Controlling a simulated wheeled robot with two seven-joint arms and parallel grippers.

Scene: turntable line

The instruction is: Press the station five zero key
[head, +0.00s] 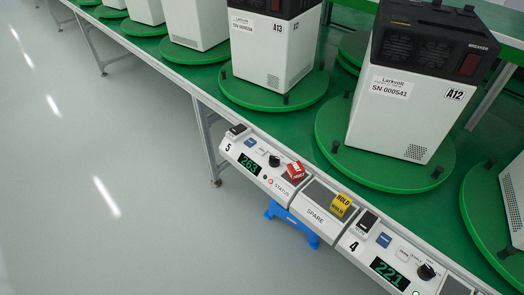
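The station five panel (254,164) is a white sloped box on the bench's front edge, marked 5 at its left end. Its green display (249,164) reads 263. Above the display are a black switch-like part (237,130), a small blue key (249,143), a small white key (262,151) and a black knob (274,160). The lettering on the keys is too small to read, so I cannot tell which is the zero key. A red tag or block (294,171) sits at the panel's right end. Neither of my grippers is in view.
A SPARE panel (314,215) with a yellow HOLD tag (341,205) adjoins it, then the station four panel (383,263), reading 221. White machines (407,105) stand on green turntables (340,165) behind. A blue object (283,213) is below the panels. The floor (110,210) at left is clear.

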